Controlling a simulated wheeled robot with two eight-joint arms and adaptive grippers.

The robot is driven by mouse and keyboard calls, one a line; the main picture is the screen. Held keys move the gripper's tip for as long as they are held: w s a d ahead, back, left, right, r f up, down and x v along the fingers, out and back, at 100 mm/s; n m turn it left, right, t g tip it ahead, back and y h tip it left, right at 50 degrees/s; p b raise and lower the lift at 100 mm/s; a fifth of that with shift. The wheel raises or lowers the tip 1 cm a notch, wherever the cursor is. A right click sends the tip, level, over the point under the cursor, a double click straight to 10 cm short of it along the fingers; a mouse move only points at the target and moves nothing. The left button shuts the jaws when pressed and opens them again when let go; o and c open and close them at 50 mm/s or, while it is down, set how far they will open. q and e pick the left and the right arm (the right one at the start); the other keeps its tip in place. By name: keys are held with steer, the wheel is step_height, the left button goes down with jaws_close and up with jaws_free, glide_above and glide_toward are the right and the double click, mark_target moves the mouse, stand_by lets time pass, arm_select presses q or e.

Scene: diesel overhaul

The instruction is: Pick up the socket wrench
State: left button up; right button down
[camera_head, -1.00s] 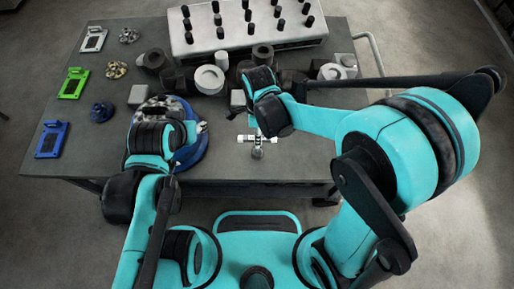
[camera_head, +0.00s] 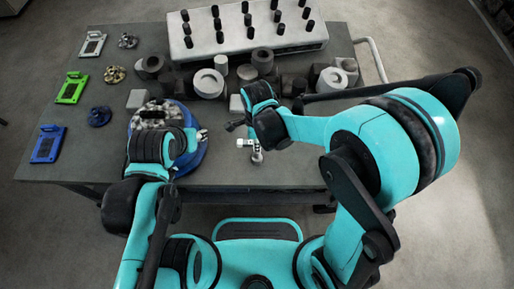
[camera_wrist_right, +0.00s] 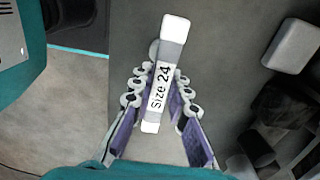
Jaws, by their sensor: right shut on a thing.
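The socket wrench (camera_wrist_right: 160,85) is a white and grey bar labelled "Size 24" in the right wrist view. It lies between the purple-padded fingers of my right gripper (camera_wrist_right: 158,98), which is shut on it. In the head view the wrench (camera_head: 244,142) is a small pale piece near the table's front edge, partly hidden by my right wrist. My right gripper (camera_head: 254,151) is mostly covered there too. My left gripper (camera_head: 196,137) is mostly hidden by its own wrist over a round blue tray (camera_head: 200,158), so its opening does not show.
A white rack (camera_head: 228,38) with several black pegs stands at the back of the table (camera_head: 95,150). Dark and pale round parts, including a white ring (camera_head: 208,84), crowd the middle. Green (camera_head: 70,88) and blue (camera_head: 47,144) holders lie left. The front strip right of the wrench is clear.

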steer(key=shift+r, duration=0.15)
step_height(320, 180, up, 4)
steer(key=p, duration=0.2)
steer(key=shift+r+p, duration=0.25)
steer(key=shift+p, duration=0.05)
steer(key=s+d+r+p, duration=0.3)
steer(key=s+r, duration=0.3)
steer(key=s, duration=0.5)
steer(key=shift+d+p, duration=0.2)
steer(key=shift+p, duration=0.4)
steer(key=shift+r, duration=0.1)
steer(key=c, duration=2)
jaws_free()
jaws_close()
